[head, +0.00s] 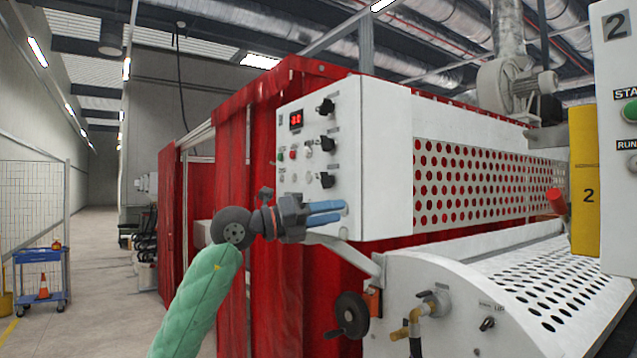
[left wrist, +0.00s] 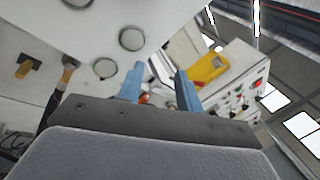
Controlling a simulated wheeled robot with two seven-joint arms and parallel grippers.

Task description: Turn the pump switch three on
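The white control panel (head: 305,160) faces me at the centre of the head view. It carries a red digital display (head: 296,119), small buttons and lamps, and black rotary switches: a top one (head: 326,106), a middle one (head: 327,142) and a bottom one (head: 327,180). Their labels are too small to read, so I cannot tell which is pump switch three. My left gripper (head: 344,211) is just below the bottom switch, its blue fingers pointing right across the panel's lower part. In the left wrist view the fingers (left wrist: 160,78) are apart with nothing held. My right gripper is not in view.
The perforated white machine guard (head: 480,185) and roller cover (head: 560,275) extend right of the panel. A black handwheel (head: 350,315) sits below. A yellow box (head: 585,180) stands at right. Red curtains (head: 275,240) hang behind. The aisle (head: 95,250) at left has a blue cart (head: 40,280).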

